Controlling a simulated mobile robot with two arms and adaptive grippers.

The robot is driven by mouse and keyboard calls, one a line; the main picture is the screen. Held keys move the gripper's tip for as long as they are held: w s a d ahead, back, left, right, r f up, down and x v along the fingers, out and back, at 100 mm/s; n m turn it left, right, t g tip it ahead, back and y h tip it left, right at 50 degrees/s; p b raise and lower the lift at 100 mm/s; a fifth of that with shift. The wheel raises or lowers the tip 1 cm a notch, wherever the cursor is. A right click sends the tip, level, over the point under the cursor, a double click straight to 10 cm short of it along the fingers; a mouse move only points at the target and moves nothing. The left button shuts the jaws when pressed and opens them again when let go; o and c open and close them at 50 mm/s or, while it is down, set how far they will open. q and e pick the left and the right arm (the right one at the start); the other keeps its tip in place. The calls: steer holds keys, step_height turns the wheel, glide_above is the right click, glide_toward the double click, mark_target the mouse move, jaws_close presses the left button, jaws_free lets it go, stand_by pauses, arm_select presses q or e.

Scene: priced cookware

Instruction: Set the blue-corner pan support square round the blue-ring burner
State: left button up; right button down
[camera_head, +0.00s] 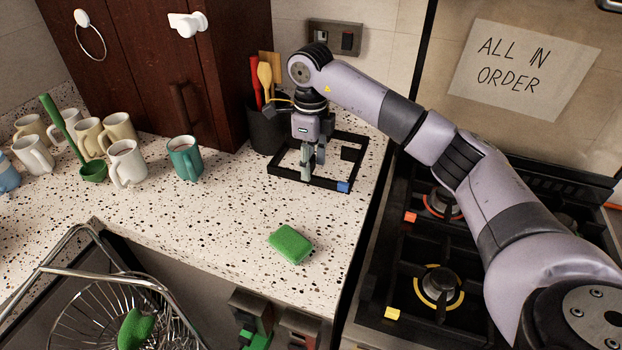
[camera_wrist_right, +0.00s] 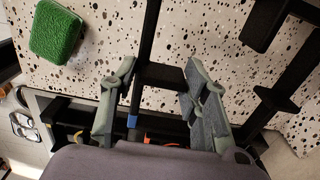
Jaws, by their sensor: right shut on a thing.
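The blue-corner pan support (camera_head: 326,181) is a black square frame with short inward prongs, at the back right of the speckled counter; I cannot tell if it touches the counter. Its blue corner (camera_head: 343,187) points to the front right. My right gripper (camera_head: 312,168) points down at the frame and is shut on it. In the right wrist view the support's bar (camera_wrist_right: 147,40) runs up from between the fingers (camera_wrist_right: 160,100). On the hob, a red-ring burner (camera_head: 441,203) and a yellow-ring burner (camera_head: 438,287) show. I cannot make out the blue-ring burner; my right arm covers much of the hob. My left gripper is out of view.
A green sponge (camera_head: 290,244) lies on the counter in front of the support. A dark utensil pot (camera_head: 266,130) stands close behind it, left. Several mugs (camera_head: 126,163) stand at left. Supports with red (camera_head: 410,217) and yellow (camera_head: 392,313) corners sit on the hob.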

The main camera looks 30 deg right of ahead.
step_height(320, 180, down, 3)
steer(key=shift+r, duration=0.2)
step_height(320, 180, down, 3)
steer(key=shift+f+p, duration=0.1)
steer(key=shift+p, duration=0.5)
steer(key=shift+f, duration=0.2)
steer(key=shift+f, duration=0.1)
steer(key=shift+f, duration=0.15)
steer(key=c, duration=0.9)
jaws_free()
